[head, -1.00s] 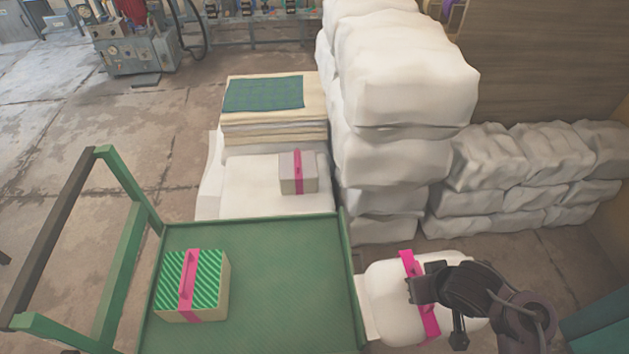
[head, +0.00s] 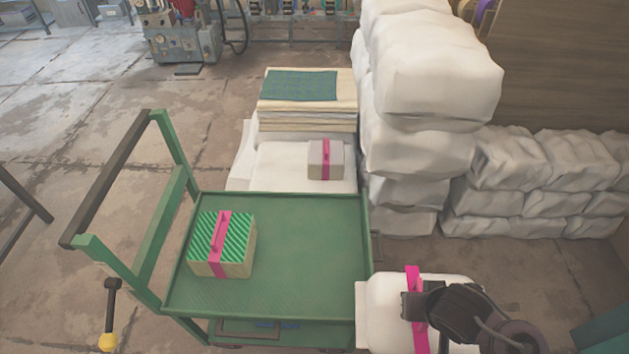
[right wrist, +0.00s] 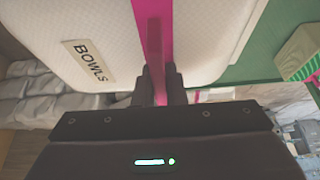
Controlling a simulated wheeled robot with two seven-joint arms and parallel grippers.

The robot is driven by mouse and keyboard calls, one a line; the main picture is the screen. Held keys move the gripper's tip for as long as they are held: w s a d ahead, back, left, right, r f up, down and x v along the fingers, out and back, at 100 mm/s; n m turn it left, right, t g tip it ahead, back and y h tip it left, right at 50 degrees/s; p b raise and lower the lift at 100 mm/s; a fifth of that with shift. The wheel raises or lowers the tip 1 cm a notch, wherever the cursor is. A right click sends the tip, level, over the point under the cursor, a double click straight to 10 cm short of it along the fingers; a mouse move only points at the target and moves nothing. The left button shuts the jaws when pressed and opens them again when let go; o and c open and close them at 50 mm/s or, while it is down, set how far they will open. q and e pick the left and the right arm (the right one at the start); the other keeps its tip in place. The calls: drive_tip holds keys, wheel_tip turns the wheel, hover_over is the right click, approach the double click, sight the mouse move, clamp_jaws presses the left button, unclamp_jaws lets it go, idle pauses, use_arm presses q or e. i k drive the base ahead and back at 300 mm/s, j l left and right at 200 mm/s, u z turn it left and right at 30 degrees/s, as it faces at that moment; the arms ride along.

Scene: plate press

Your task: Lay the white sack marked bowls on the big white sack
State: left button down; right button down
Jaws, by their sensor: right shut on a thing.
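The white sack marked bowls (head: 449,287) has a pink strap and hangs at the lower right of the head view, beside the cart's right edge. Its BOWLS label (right wrist: 88,60) shows in the right wrist view. My right gripper (right wrist: 158,85) is shut on the sack's pink strap; it also shows in the head view (head: 413,306). A broad, flat white sack (head: 275,170) lies low behind the cart, with a small grey box on it. Larger white sacks (head: 435,80) are stacked to its right. My left gripper is not in view.
A green cart (head: 290,290) stands in front, carrying a green-striped box (head: 222,245) with a pink strap. Folded cloths (head: 305,115) lie beyond the grey box (head: 319,160). A lower sack wall (head: 540,190) stands at the right. Open floor lies at the left.

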sight(286, 167)
drive_tip(key=k+u, duration=0.35)
drive_tip(key=k+j+u, duration=0.35)
drive_tip(key=u, duration=1.8)
drive_tip(key=i+u, duration=0.15)
drive_tip(key=i, duration=0.45)
drive_tip(key=i+l+u, duration=0.2)
drive_tip(key=i, duration=0.4)
drive_tip(key=i+z, duration=0.2)
drive_tip(key=i, duration=0.4)
drive_tip(key=i+l+z, duration=0.15)
drive_tip(key=i+z, duration=0.2)
drive_tip(key=z, duration=0.15)
drive_tip(key=i+z, duration=0.35)
drive_tip(key=z, duration=0.15)
drive_tip(key=i+j+z, duration=0.1)
drive_tip(key=i+z, duration=0.25)
drive_tip(key=z, duration=0.15)
drive_tip(key=i+l+z, duration=0.15)
drive_tip(key=i+z, duration=0.55)
drive_tip(key=i, duration=0.15)
drive_tip(key=i+z, duration=0.35)
drive_tip(key=i+j+z, duration=0.1)
drive_tip(key=i, duration=1.3)
drive_tip(key=i+z, duration=0.3)
drive_tip(key=i, duration=0.2)
drive_tip(key=i+z, duration=0.3)
drive_tip(key=i, duration=0.2)
drive_tip(key=i+j+z, duration=0.3)
drive_tip(key=i, duration=0.2)
